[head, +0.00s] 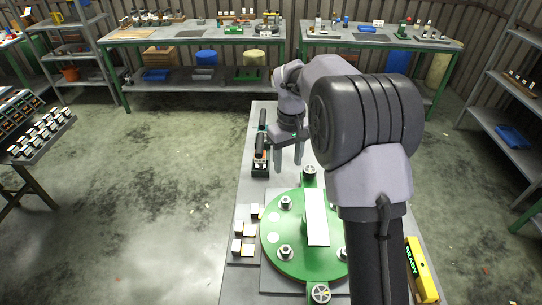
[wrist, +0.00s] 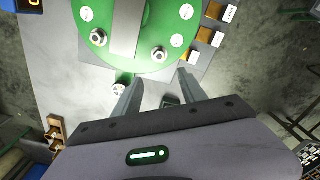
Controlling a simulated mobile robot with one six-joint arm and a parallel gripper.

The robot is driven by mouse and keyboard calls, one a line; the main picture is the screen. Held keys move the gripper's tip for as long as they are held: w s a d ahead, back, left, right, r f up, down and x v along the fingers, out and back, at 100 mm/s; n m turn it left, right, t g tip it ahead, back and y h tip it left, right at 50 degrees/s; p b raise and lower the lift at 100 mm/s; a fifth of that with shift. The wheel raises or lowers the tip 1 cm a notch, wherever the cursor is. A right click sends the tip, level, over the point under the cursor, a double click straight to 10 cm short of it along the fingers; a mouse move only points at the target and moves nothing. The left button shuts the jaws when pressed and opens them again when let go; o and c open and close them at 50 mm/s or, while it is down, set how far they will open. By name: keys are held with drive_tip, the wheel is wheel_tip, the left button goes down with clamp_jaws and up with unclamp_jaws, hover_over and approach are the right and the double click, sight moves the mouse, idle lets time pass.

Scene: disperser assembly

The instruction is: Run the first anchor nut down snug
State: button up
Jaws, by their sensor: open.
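A round green disc (head: 272,231) lies on the table with a pale flat bar (head: 316,218) across it. Hex nuts on studs stand around its rim, one at the upper left (head: 286,203) and one at the lower left (head: 285,252). My arm hides the disc's right side. In the wrist view two nuts show, one (wrist: 159,54) just beyond my fingertips and one (wrist: 98,38) further left. I cannot tell which is the first. My gripper (head: 289,166) is open and empty above the table beyond the disc; it also shows in the wrist view (wrist: 158,78).
Small blocks with white labels (head: 249,230) sit left of the disc. A black and orange tool (head: 260,157) stands in a holder at the table's left edge. A yellow box marked READY (head: 421,268) lies at the right. Benches with parts line the back wall.

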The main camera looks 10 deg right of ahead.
sight(287, 202)
drive_tip(key=f+b, duration=0.3)
drive_tip(key=f, duration=0.6)
drive_tip(key=f+b, duration=0.2)
drive_tip(key=f, duration=0.7)
drive_tip(key=shift+s+d+b, duration=0.2)
drive_tip(key=shift+b, duration=0.2)
drive_tip(key=shift+r, duration=0.1)
clamp_jaws()
